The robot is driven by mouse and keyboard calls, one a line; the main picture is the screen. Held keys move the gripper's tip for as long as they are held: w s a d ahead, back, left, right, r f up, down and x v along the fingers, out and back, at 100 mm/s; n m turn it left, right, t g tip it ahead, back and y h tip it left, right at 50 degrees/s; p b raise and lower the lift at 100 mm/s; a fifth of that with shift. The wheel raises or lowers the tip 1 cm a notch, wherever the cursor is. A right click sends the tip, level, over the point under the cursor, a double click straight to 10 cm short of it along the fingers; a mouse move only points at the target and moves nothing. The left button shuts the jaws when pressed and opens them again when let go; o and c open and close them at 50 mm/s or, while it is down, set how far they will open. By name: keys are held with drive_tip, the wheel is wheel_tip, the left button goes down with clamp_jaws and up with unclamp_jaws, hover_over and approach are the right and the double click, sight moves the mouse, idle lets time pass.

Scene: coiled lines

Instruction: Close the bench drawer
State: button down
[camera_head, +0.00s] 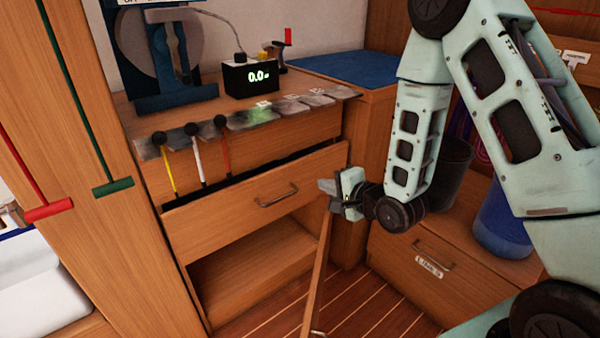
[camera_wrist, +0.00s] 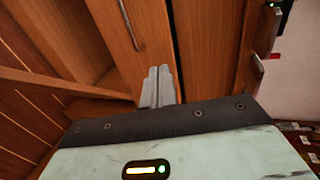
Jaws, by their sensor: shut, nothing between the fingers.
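The wooden bench drawer (camera_head: 240,212) stands partly pulled out in the head view, with a dark gap behind its top edge. Its metal handle (camera_head: 278,196) is on the front, right of the middle. My gripper (camera_head: 325,187) is beside the right end of the drawer front, its fingers pointing left. In the wrist view the shut, empty fingers (camera_wrist: 158,80) lie over the end of the drawer front (camera_wrist: 108,22), and the handle (camera_wrist: 131,25) shows beyond them. I cannot tell whether the fingers touch the wood.
Below the drawer is an open compartment (camera_head: 255,270), with a cupboard door (camera_head: 316,275) swung out edge-on. Yellow, white and orange rods (camera_head: 198,160) hang before the drawer gap from a rail. A lower drawer (camera_head: 405,255), a dark bin (camera_head: 447,172) and a blue container (camera_head: 503,215) stand right.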

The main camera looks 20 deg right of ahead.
sight(288, 167)
drive_tip(key=x, duration=0.8)
drive_tip(key=b+x, duration=0.1)
drive_tip(key=x, duration=0.3)
drive_tip(key=shift+w+r, duration=0.1)
drive_tip(key=shift+r, duration=0.3)
drive_tip(key=shift+w+a, duration=0.15)
drive_tip(key=shift+w, duration=0.4)
drive_tip(key=shift+w+a, duration=0.15)
drive_tip(key=shift+w, duration=0.5)
drive_tip(key=shift+w+a, duration=0.2)
drive_tip(key=shift+w, duration=0.4)
drive_tip(key=shift+s, duration=0.15)
